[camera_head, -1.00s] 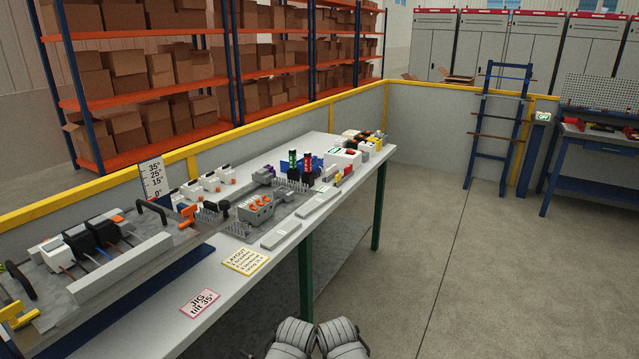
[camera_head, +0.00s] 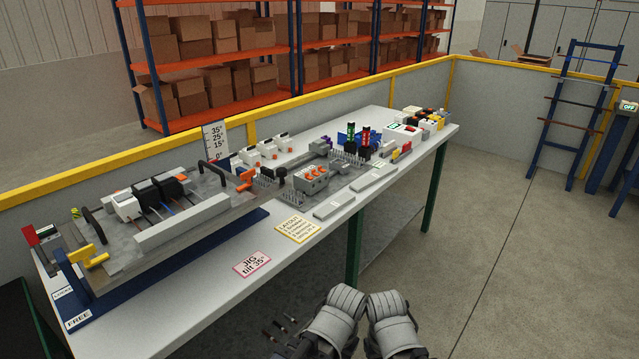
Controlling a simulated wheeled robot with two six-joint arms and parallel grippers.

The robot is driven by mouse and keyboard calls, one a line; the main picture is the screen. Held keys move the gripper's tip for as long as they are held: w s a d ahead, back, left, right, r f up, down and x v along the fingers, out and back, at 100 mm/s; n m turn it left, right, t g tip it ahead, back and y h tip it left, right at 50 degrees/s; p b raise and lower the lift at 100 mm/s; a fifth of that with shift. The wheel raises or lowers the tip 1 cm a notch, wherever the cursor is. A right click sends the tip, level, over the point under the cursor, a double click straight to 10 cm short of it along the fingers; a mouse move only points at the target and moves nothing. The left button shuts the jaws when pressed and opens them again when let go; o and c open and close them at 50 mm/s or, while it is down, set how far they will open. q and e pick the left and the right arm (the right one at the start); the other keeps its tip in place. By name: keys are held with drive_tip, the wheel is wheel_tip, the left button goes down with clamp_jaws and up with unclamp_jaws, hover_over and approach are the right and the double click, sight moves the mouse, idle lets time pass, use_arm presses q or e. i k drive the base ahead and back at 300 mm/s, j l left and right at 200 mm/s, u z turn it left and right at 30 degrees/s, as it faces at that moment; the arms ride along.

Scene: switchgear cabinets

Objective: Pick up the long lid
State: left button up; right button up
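Two flat light-grey strips lie side by side on the near right part of the white table. The longer strip (camera_head: 374,178), which looks like the long lid, lies farther off, and the shorter strip (camera_head: 334,206) lies nearer. Both lie flat, with nothing touching them from above. A long grey bar (camera_head: 182,222) also sits along the front of the tilting jig plate on the left. My two folded arms show at the bottom, below the table's front edge and apart from the strips. I cannot make out their gripper fingertips.
The blue-based jig (camera_head: 180,268) fills the table's left end. A grey block with orange parts (camera_head: 311,178) and comb-like ducts stand behind the strips. A yellow layout card (camera_head: 298,228) and pink jig card (camera_head: 252,263) lie at the front.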

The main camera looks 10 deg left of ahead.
sight(362, 184)
drive_tip(key=i+l+u, duration=0.15)
drive_tip(key=i+l, duration=0.2)
drive_tip(key=i+l+u, duration=0.15)
drive_tip(key=i+l, duration=0.2)
drive_tip(key=i+l+u, duration=0.15)
drive_tip(key=i+l, duration=0.25)
drive_tip(key=i+l+u, duration=0.15)
drive_tip(key=i+l, duration=0.15)
drive_tip(key=l, duration=0.2)
drive_tip(key=i+l+u, duration=0.2)
drive_tip(key=l, duration=0.3)
drive_tip(key=i, duration=0.1)
